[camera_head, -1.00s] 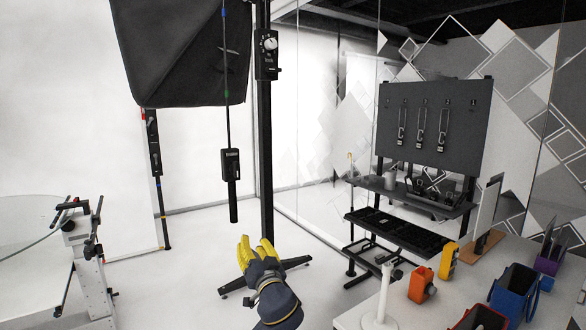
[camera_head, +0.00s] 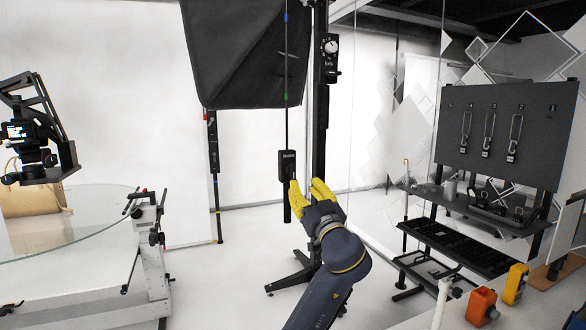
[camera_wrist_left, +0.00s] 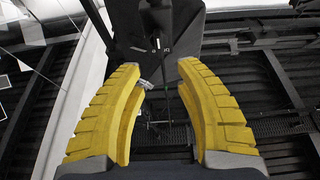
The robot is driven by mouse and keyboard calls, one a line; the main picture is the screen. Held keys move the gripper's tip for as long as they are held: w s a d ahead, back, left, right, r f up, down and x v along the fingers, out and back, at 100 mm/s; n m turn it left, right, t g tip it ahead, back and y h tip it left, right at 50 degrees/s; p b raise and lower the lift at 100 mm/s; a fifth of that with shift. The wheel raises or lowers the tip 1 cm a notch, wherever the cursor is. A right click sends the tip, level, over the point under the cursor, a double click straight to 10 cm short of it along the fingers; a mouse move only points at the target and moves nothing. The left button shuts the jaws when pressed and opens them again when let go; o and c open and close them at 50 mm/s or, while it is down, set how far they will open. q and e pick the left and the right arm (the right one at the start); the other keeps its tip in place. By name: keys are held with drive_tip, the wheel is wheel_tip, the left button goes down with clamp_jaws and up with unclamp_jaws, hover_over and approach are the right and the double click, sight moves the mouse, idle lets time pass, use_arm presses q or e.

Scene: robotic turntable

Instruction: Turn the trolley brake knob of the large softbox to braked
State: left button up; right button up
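The large black softbox (camera_head: 245,55) hangs at the top middle of the head view. Beside it, a black box with a round white-marked knob (camera_head: 331,46) sits on a dark upright column (camera_head: 320,130). A slim rod hangs down past the softbox to a black control box (camera_head: 287,165) with a small, unreadable label. My left gripper (camera_head: 306,189), with yellow fingers, appears just below and right of that box; contact cannot be told. In the left wrist view its fingers (camera_wrist_left: 158,68) are apart and empty, and a dark box (camera_wrist_left: 170,28) with small white marks lies beyond them. My right gripper is not seen.
A glass-topped turntable (camera_head: 75,235) stands at left, with a camera rig (camera_head: 35,135) above it. A pegboard with clamps (camera_head: 505,135) and a shelf trolley stand at right. Orange (camera_head: 482,305) and yellow (camera_head: 514,284) boxes are on the near right table.

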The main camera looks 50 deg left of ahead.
sight(293, 169)
use_arm(q)
drive_tip(key=x, duration=0.9)
drive_tip(key=shift+a+r, duration=0.2)
drive_tip(key=shift+a, duration=0.1)
clamp_jaws()
